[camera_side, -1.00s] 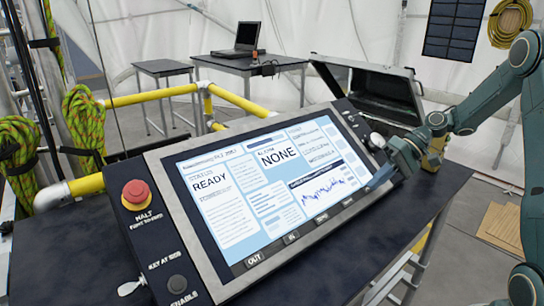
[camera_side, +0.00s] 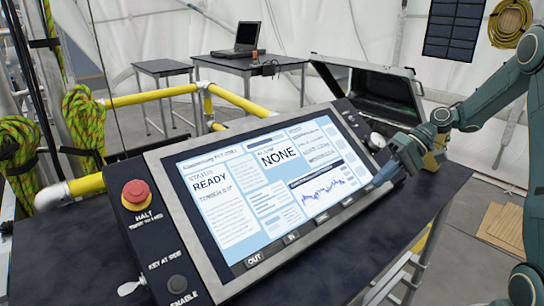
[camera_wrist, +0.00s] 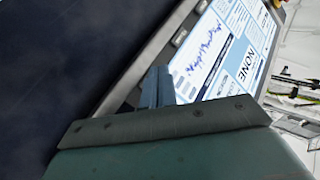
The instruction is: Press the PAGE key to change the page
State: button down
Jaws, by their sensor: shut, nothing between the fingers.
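The tilted control panel has a lit screen (camera_side: 265,185) showing READY and NONE. A row of dark keys runs along its lower edge. The OUT key (camera_side: 254,260) and the IN key (camera_side: 291,237) are readable; the labels of the keys further right (camera_side: 347,201) are too small to read, so I cannot tell which is PAGE. My gripper (camera_side: 378,182) is shut and empty at the right end of this row, its tips close to the panel; contact cannot be told. In the wrist view my gripper's fingers (camera_wrist: 156,82) point at the panel edge beside the screen (camera_wrist: 215,55).
An open case (camera_side: 370,90) stands behind. The dark table (camera_side: 400,225) is clear in front of the panel.

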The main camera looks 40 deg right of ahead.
jog(key=shift+s+r, duration=0.7)
jog(key=shift+r, duration=0.3)
jog(key=shift+s+r, duration=0.7)
jog(key=shift+r, duration=0.25)
jog(key=shift+a, duration=0.1)
jog(key=s+a+r+n+h, duration=0.25)
jog(key=a+r+h, duration=0.2)
jog(key=a, duration=0.55)
jog(key=s+a+r+t+h, duration=0.1)
jog(key=s+h, duration=0.1)
jog(key=s, duration=0.4)
jog(key=s+a+r+n+t+h, duration=0.1)
jog(key=s+h, duration=0.1)
jog(key=s, duration=0.4)
jog(key=shift+s+a, duration=0.3)
jog(key=shift+s, duration=0.1)
